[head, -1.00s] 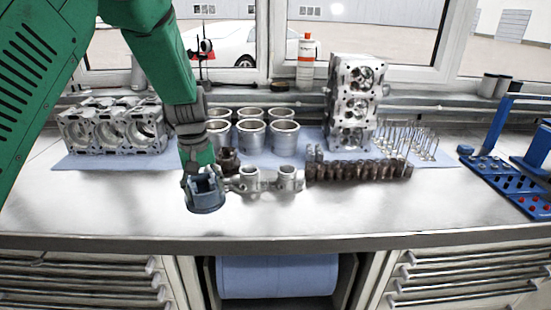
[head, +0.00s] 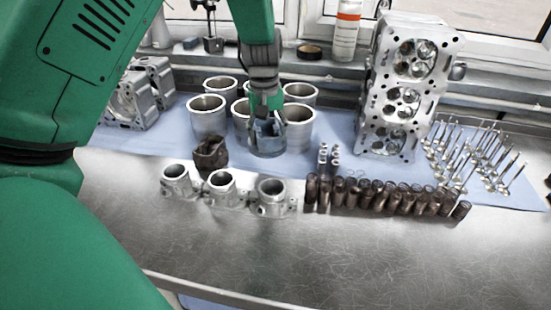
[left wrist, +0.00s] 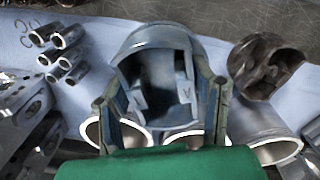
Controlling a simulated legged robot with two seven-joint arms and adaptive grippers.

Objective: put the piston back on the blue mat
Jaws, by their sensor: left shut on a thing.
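The grey piston (head: 267,145) is in my left gripper (head: 266,118), in front of the liners and over the blue mat (head: 337,128). In the left wrist view the piston (left wrist: 160,50) sits between the two fingers of the left gripper (left wrist: 162,108), its hollow side facing the camera. I cannot tell whether its lower end touches the mat. A dark brown, worn piston (head: 210,152) stands to its left near the mat's front edge; it also shows in the left wrist view (left wrist: 262,66). My right gripper is not in view.
Several metal cylinder liners (head: 207,116) stand close around and behind the held piston. A cylinder head (head: 405,90) stands at right, beside valves (head: 470,155). The front bench (head: 330,260) is clear.

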